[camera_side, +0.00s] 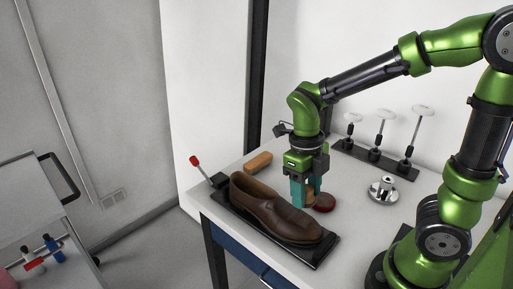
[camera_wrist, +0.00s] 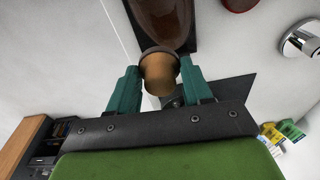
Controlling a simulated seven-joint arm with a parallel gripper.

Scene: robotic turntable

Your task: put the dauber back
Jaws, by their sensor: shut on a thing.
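The dauber (camera_wrist: 159,73), a short tan wooden piece with a darker end, is between the teal fingers of my gripper (camera_wrist: 158,85). In the side view my gripper (camera_side: 308,193) points down just behind the brown shoe, and a bit of the dauber (camera_side: 310,197) shows between the fingers. The fingers are shut on it. Whether its lower end touches anything is hidden. The brown leather shoe (camera_side: 272,207) rests on a black board; its toe (camera_wrist: 162,22) shows at the top of the wrist view. A round dark red tin (camera_side: 324,203) sits just right of the fingers.
A tan brush-like block (camera_side: 257,162) lies behind the shoe. A red-tipped lever (camera_side: 195,162) rises at the board's left end. A metal knobbed piece (camera_side: 383,190) stands at right. A black rack (camera_side: 375,161) holds three upright white-topped tools at the back.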

